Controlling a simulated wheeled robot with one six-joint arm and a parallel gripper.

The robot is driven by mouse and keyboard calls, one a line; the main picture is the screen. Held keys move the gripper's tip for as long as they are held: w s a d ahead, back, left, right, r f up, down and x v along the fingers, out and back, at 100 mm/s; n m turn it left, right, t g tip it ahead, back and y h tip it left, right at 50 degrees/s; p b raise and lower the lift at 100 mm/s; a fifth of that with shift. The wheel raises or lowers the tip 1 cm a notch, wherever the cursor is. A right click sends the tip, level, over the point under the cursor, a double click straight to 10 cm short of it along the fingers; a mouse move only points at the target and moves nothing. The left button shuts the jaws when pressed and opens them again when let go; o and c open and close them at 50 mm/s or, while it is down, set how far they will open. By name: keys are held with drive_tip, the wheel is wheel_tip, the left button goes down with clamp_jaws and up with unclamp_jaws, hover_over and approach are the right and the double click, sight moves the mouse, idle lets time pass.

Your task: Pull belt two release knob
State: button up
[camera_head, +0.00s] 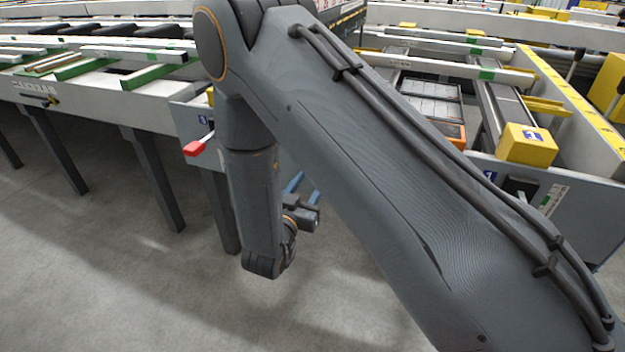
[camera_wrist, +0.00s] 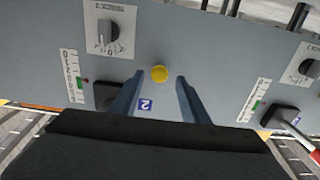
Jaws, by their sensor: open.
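A round yellow knob (camera_wrist: 159,74) sits on a grey panel (camera_wrist: 215,50) in the wrist view. A blue label with a white 2 (camera_wrist: 145,104) is just below it. My gripper (camera_wrist: 160,84) is open, with one blue finger on each side below the knob. The knob appears between the fingertips; I cannot tell how much distance is left to it. In the head view my gripper (camera_head: 303,186) is partly hidden behind my forearm. The knob is not visible there, as my arm covers that part of the panel.
Rotary switches (camera_wrist: 109,32) and (camera_wrist: 306,64) flank the knob. A red-tipped lever (camera_wrist: 295,130) is at lower right; another red handle (camera_head: 194,148) sticks out in the head view. Conveyor tables (camera_head: 110,95) stand behind on legs. The floor (camera_head: 100,270) in front is clear.

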drive_tip(key=shift+x, duration=0.8)
drive_tip(key=shift+d, duration=0.1)
clamp_jaws()
drive_tip(key=shift+p+v, duration=0.65)
drive_tip(key=shift+v, duration=0.25)
unclamp_jaws()
